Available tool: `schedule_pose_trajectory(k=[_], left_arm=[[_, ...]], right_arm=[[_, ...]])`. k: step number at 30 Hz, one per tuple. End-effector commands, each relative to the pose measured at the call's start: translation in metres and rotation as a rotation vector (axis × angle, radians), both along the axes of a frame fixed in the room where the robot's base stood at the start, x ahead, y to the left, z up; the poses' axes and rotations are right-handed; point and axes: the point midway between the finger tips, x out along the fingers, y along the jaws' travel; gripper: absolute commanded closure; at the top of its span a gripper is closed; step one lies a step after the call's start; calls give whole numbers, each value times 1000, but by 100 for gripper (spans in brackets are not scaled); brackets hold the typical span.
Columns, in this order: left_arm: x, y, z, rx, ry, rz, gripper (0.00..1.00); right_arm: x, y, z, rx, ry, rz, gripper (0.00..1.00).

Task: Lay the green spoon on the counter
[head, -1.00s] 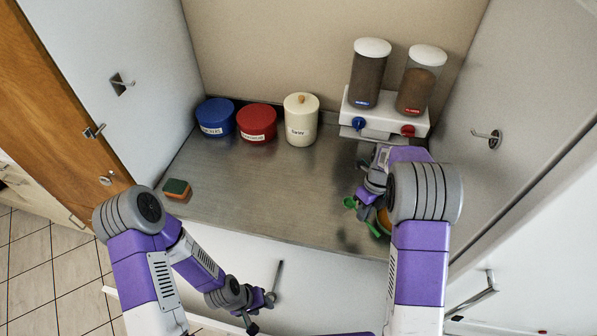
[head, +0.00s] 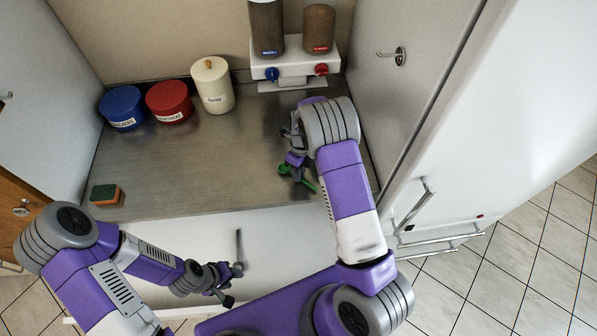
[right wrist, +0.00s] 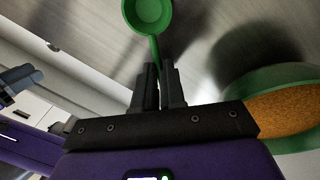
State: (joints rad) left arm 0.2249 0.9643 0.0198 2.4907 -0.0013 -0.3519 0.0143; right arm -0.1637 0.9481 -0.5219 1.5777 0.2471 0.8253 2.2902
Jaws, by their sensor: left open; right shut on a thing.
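The green spoon (right wrist: 149,12) shows in the right wrist view with its round bowl beyond the fingertips and its handle running between them. My right gripper (right wrist: 158,75) is shut on that handle. In the head view the spoon (head: 284,168) is small and partly hidden by my right gripper (head: 294,156), over the right part of the metal counter (head: 190,175). I cannot tell whether the spoon touches the counter. My left gripper (head: 233,284) is open and empty, low in front of the counter.
A green bowl with orange-brown contents (right wrist: 285,112) is close beside my right gripper. A dispenser (head: 295,62) stands behind it. A blue tub (head: 122,107), red tub (head: 168,102) and cream jar (head: 212,85) stand at the back. A sponge (head: 105,194) lies front left. The counter's middle is clear.

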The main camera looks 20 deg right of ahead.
Motion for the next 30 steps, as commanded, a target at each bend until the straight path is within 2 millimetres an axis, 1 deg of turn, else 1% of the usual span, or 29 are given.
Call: schedule_pose_trajectory(k=[6, 10, 11, 15, 24, 28, 30], left_arm=[[0, 0, 0, 0, 0, 0, 57], [0, 0, -3, 0, 0, 0, 57], [0, 0, -2, 0, 0, 0, 57], [0, 0, -2, 0, 0, 0, 57], [0, 0, 0, 0, 0, 0, 57], [0, 0, 0, 0, 0, 0, 57], [0, 0, 0, 0, 0, 0, 57]], right_arm=[[1, 0, 0, 0, -2, 0, 100], [0, 0, -4, 0, -2, 0, 100], [1, 0, -3, 0, -2, 0, 86], [0, 0, -3, 0, -2, 0, 65], [0, 0, -1, 0, -2, 0, 65], [3, -1, 11, 0, -6, -1, 65], [5, -3, 23, 0, -7, -1, 65]])
